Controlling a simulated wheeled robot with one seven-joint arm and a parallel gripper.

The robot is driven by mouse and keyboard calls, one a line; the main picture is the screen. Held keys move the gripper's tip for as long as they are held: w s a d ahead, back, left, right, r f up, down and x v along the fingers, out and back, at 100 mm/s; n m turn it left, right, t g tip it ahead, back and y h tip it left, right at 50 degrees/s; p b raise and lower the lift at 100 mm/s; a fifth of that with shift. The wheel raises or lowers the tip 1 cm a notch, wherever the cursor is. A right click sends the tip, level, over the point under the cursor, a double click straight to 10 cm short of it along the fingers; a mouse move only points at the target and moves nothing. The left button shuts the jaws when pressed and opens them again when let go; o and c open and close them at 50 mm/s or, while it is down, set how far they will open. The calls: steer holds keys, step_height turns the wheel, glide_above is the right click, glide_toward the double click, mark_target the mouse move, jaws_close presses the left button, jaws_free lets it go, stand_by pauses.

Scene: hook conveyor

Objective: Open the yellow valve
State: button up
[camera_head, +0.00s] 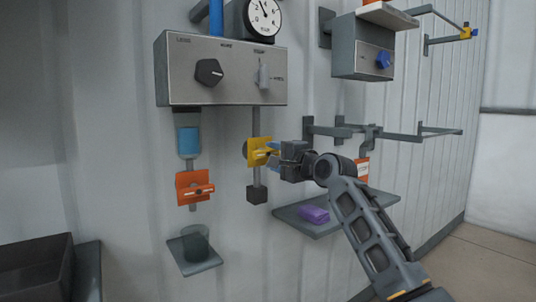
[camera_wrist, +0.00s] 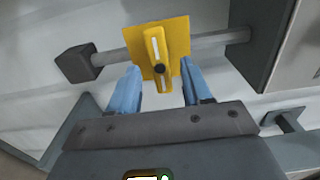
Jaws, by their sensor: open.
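The yellow valve (camera_head: 259,151) sits on a thin vertical pipe below the grey control box. In the wrist view the valve (camera_wrist: 158,52) shows a square yellow plate with a yellow handle that has a white stripe and a dark pivot. The handle lies across the pipe there. My gripper (camera_head: 272,153) is in front of the valve, coming from the right. In the wrist view its two blue fingers (camera_wrist: 160,84) are apart, one on each side of the handle's pivot end. I cannot tell whether either finger touches the handle.
An orange valve (camera_head: 194,189) is to the left, below a blue container (camera_head: 189,142). The grey control box (camera_head: 220,70) is above. A shelf with a purple object (camera_head: 314,215) is below my arm. Hook rails (camera_head: 385,133) run along the wall to the right.

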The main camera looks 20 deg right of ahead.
mark_target(268, 154)
steer(key=shift+x, duration=1.85)
steer(key=shift+a, duration=0.1)
jaws_close()
